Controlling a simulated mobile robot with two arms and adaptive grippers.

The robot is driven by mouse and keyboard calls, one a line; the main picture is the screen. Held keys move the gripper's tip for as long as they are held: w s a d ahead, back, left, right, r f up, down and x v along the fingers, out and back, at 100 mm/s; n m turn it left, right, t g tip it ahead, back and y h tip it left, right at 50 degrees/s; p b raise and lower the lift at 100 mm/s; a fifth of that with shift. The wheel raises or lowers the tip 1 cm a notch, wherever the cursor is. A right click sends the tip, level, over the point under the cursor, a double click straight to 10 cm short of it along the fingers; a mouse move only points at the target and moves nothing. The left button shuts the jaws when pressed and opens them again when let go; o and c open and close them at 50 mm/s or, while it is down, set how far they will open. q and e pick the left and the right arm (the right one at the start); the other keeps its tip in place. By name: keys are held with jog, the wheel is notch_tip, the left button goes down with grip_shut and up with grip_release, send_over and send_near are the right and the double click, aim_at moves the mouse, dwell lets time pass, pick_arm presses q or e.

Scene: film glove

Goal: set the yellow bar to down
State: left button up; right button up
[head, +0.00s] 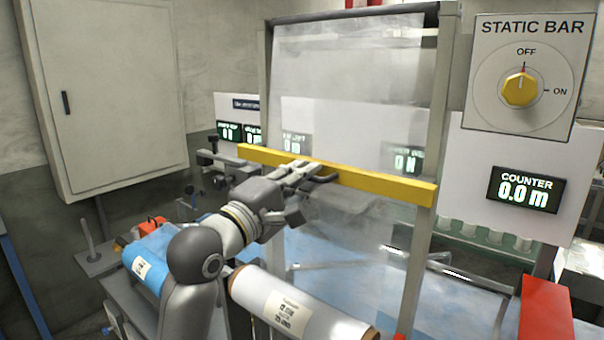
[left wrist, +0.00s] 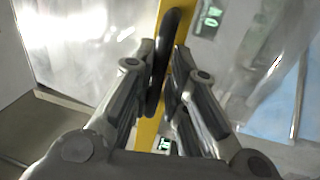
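The yellow bar (head: 385,184) runs across the front of the tall clear guard, at about mid-height, in the head view. It slopes down to the right in the picture. In the left wrist view the bar (left wrist: 150,132) passes behind a dark curved handle (left wrist: 173,30). My left gripper (head: 318,174) is at the middle of the bar, its fingers on either side of the handle and close against it. The left wrist view shows the fingertips (left wrist: 164,72) closed around the handle. Part of the handle is hidden by the fingers. My right gripper is not in view.
A static bar dial (head: 520,90) with its yellow knob at OFF is on the upper right. A counter display (head: 525,190) reads 0.0 m. A white roll (head: 300,305) and a blue roll (head: 148,262) lie below and beside my left arm. A grey cabinet (head: 105,90) stands left.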

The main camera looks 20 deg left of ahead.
pick_arm(q)
jog(key=o, duration=0.3)
jog(key=shift+f, duration=0.2)
jog(key=shift+o, duration=0.2)
jog(key=shift+r, duration=0.1)
jog(key=v, duration=0.7)
jog(key=shift+s, duration=0.2)
